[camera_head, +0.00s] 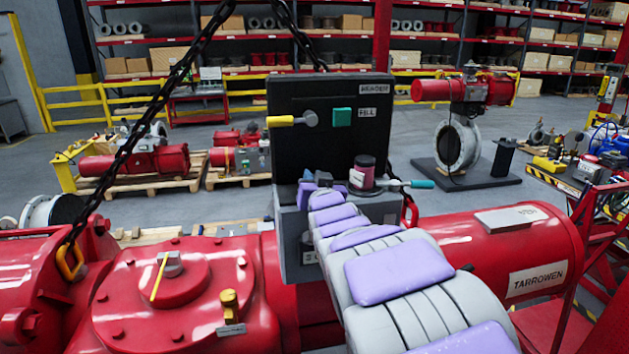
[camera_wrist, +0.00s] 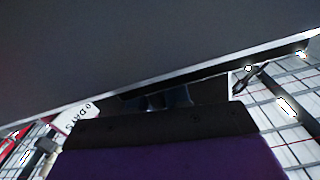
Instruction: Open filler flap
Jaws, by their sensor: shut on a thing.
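A dark upright panel (camera_head: 327,110) stands on the red actuator in the head view. It bears a teal square (camera_head: 342,116) with a FILL label beside it and a yellow-handled lever (camera_head: 290,120). A grey box (camera_head: 292,235) juts out below the panel. My gripper (camera_head: 308,180) is at the top of this box, partly hidden by my own arm. In the wrist view, my gripper (camera_wrist: 165,100) is at the edge of a large grey plate (camera_wrist: 130,60), which seems to be the filler flap. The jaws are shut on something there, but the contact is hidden.
A dark red-black pot (camera_head: 364,172) and a teal-handled lever (camera_head: 408,184) are close right of my gripper. A chain (camera_head: 140,130) hangs at the left. The red actuator housing (camera_head: 180,290) and red cylinder (camera_head: 500,250) flank my arm.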

